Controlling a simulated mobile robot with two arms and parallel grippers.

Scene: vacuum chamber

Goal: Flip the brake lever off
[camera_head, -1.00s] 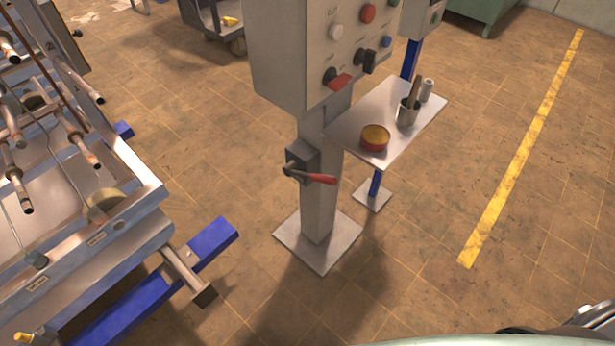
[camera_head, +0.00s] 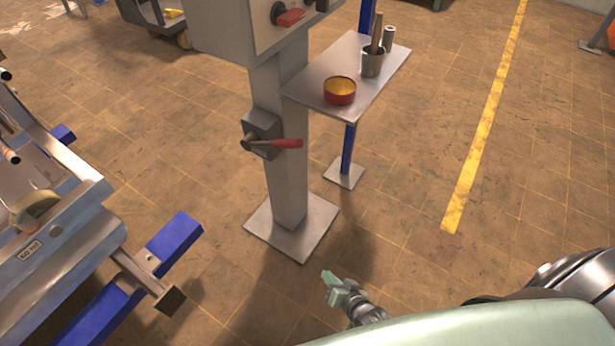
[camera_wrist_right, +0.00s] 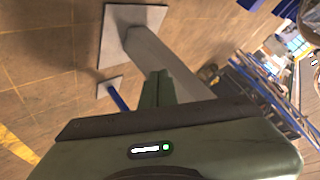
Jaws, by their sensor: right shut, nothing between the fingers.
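The brake lever (camera_head: 284,143) has a red handle and sits on a dark grey box on the side of the grey control post (camera_head: 289,190). Its handle points to the right, roughly level. My right gripper (camera_head: 329,280) is low in the head view, below and to the right of the lever, well apart from it. Its green fingers are shut and empty. In the right wrist view the shut fingers (camera_wrist_right: 158,78) point toward the post (camera_wrist_right: 165,68). I cannot make out the lever there. My left gripper is not in view.
A metal side shelf (camera_head: 318,82) holds a red round tin (camera_head: 340,91) and a metal cup (camera_head: 373,62) right of the post. A machine frame with blue feet (camera_head: 172,243) stands at left. The floor beyond the yellow line (camera_head: 487,115) is mostly clear.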

